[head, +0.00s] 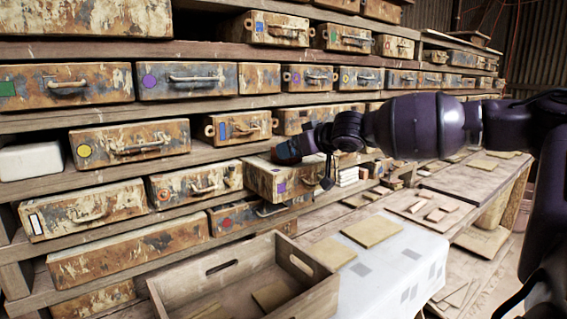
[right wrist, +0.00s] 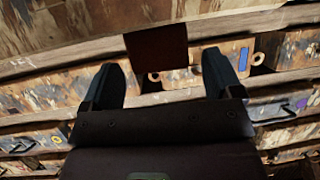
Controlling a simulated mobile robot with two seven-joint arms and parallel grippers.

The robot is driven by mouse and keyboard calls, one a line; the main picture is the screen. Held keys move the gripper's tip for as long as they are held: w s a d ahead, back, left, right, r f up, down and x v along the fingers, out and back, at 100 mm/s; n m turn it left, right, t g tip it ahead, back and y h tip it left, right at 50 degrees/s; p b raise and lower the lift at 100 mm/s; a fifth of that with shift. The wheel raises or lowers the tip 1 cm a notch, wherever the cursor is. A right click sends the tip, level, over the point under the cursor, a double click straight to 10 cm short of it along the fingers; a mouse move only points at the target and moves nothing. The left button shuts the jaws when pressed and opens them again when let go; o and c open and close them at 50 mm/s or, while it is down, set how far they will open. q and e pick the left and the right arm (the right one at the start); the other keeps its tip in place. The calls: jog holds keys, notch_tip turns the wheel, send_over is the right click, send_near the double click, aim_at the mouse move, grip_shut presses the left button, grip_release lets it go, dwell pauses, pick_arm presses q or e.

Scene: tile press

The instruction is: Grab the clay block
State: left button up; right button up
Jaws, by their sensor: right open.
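A dark reddish-brown block (right wrist: 157,48), which looks like the clay block, shows in the right wrist view just beyond my fingertips, in line with the gap between them. Its lower edge is clear; I cannot tell what it rests on. My right gripper (right wrist: 165,80) is open, with nothing visibly held between its fingers. In the head view the right gripper (head: 292,148) is at the shelves, just above a worn case with a purple mark (head: 262,180). The block cannot be made out clearly there. My left gripper is not in view.
Shelves packed with worn metal cases (head: 130,140) fill the left and back. An open wooden crate (head: 318,300) stands in front, beside a white cloth (head: 425,245) with flat tiles (head: 372,231). A white block (head: 30,160) sits at far left.

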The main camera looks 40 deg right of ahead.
jog(key=shift+w+f+b, duration=0.35)
jog(key=shift+w+f, duration=0.05)
jog(key=shift+f, duration=0.1)
jog(key=shift+w+f+b, duration=0.1)
jog(key=shift+w+b, duration=0.1)
jog(key=shift+b, duration=0.15)
jog(key=shift+b+x, duration=0.85)
jog(key=shift+w+r, duration=0.1)
jog(key=shift+r, duration=0.1)
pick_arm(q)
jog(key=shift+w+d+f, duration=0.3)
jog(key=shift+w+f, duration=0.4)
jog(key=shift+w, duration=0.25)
pick_arm(e)
jog(key=shift+r, duration=0.1)
jog(key=shift+c, duration=0.4)
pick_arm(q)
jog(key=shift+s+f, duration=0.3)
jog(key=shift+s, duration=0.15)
pick_arm(e)
jog(key=c, duration=1)
jog(key=shift+r, duration=0.1)
jog(key=shift+c, duration=0.2)
